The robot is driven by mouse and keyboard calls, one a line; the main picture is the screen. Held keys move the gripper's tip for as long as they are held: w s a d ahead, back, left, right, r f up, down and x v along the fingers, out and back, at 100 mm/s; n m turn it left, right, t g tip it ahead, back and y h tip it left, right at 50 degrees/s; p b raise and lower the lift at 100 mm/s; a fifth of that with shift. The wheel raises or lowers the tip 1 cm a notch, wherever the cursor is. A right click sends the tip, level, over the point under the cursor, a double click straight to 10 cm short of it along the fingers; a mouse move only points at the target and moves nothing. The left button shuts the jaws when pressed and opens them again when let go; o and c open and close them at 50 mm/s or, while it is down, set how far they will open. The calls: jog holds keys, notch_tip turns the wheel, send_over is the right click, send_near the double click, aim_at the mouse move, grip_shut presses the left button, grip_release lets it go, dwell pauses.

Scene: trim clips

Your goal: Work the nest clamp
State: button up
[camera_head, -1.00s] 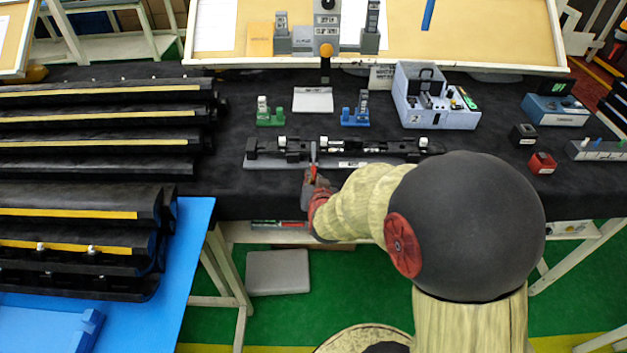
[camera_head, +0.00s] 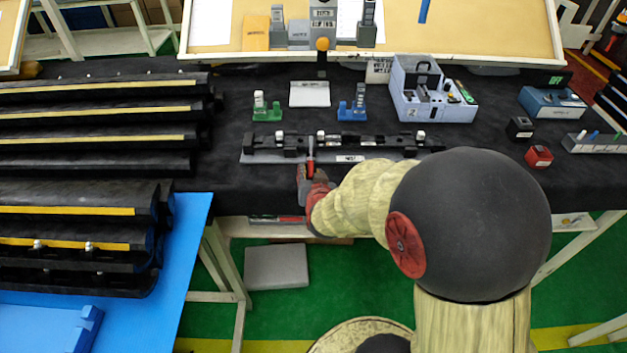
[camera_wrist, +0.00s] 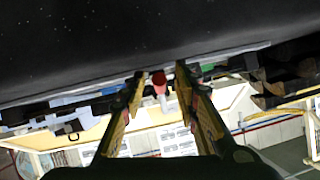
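The nest (camera_head: 270,159) is a long grey fixture on the black table, with a row of black blocks and white-topped parts along it. Its clamp has a red handle (camera_head: 311,160) standing out at the front, left of the nest's middle. My gripper (camera_head: 312,173) is at the near side of this handle, its fingers apart. In the wrist view the red handle end (camera_wrist: 158,78) shows between the two open fingers (camera_wrist: 159,72), with gaps on both sides. The clamp's pressing end is too small to make out.
Green (camera_head: 266,107) and blue (camera_head: 353,104) stands and a lilac box of parts (camera_head: 433,112) stand behind the nest. An orange-knobbed post (camera_head: 322,60) rises at the back. Black and red small boxes (camera_head: 539,156) are right. Long black trims (camera_head: 90,140) fill the left.

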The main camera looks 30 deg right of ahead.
jog(key=v, duration=1.1)
jog(key=shift+s, duration=0.2)
jog(key=shift+a, duration=0.15)
jog(key=shift+c, duration=0.4)
